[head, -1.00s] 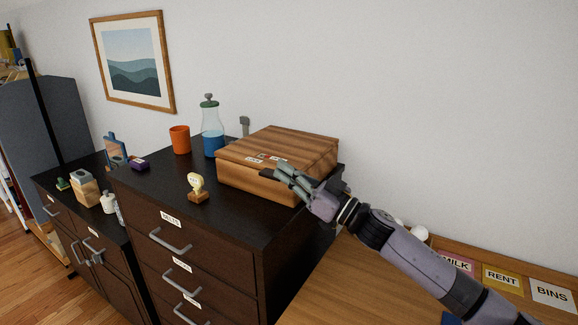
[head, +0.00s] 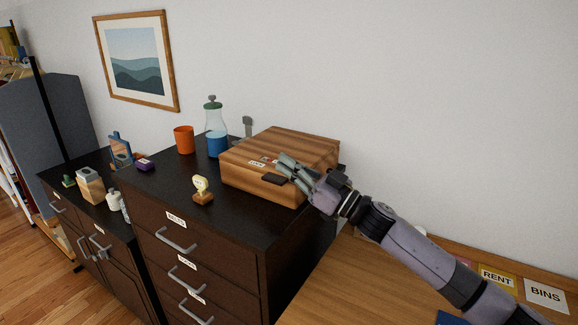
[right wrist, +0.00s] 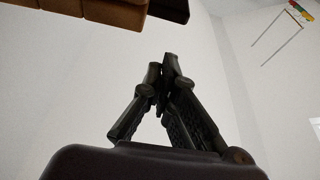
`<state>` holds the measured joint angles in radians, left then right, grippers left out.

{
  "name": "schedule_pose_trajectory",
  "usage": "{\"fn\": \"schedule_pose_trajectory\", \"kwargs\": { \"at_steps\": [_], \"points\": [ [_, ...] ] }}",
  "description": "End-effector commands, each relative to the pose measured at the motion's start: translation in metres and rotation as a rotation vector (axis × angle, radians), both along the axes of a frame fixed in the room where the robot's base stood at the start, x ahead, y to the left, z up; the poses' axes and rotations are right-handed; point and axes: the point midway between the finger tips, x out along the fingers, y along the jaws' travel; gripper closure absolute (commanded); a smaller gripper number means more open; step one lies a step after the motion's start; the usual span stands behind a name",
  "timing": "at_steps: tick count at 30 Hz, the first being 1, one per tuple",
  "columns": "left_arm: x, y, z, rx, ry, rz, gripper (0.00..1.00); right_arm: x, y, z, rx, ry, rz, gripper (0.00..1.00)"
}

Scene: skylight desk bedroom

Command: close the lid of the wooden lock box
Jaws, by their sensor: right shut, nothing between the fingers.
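The wooden lock box (head: 240,175) sits on top of the dark drawer cabinet in the head view. Its striped lid (head: 300,143) lies down flat on the box, with no gap that I can make out. A dark latch piece (head: 275,179) shows on the front face, and a label and a small red mark are near the lid's front edge. My right gripper (head: 284,165) is shut and empty at the box's front right, its fingertips near the lid's edge; I cannot tell if they touch. In the right wrist view the box (right wrist: 100,10) shows at the top, above the closed fingers (right wrist: 164,75).
On the cabinet top (head: 170,180) stand a small trophy-like figure (head: 202,190), an orange cup (head: 184,139) and a flask of blue liquid (head: 216,143). A wooden desk (head: 350,285) with labelled cards is at the lower right. The wall is behind.

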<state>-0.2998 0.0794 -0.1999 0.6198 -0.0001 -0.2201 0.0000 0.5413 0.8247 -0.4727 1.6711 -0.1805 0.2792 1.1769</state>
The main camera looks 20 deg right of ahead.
Motion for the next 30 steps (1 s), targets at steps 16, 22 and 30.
{"fn": "schedule_pose_trajectory", "kwargs": {
  "at_steps": [16, 22, 30],
  "points": [
    [0.000, 0.001, -0.038, 0.001, 0.000, 0.000, 0.30, -0.066, -0.052, -0.028, -0.001, -0.003, 0.000, 1.00],
    [0.000, 0.001, -0.041, 0.001, 0.000, -0.001, 0.30, -0.074, -0.057, -0.029, 0.001, -0.005, 0.000, 1.00],
    [0.002, 0.000, -0.041, 0.000, -0.003, 0.000, 0.30, -0.075, -0.058, -0.028, 0.001, -0.005, 0.001, 1.00]
  ]
}}
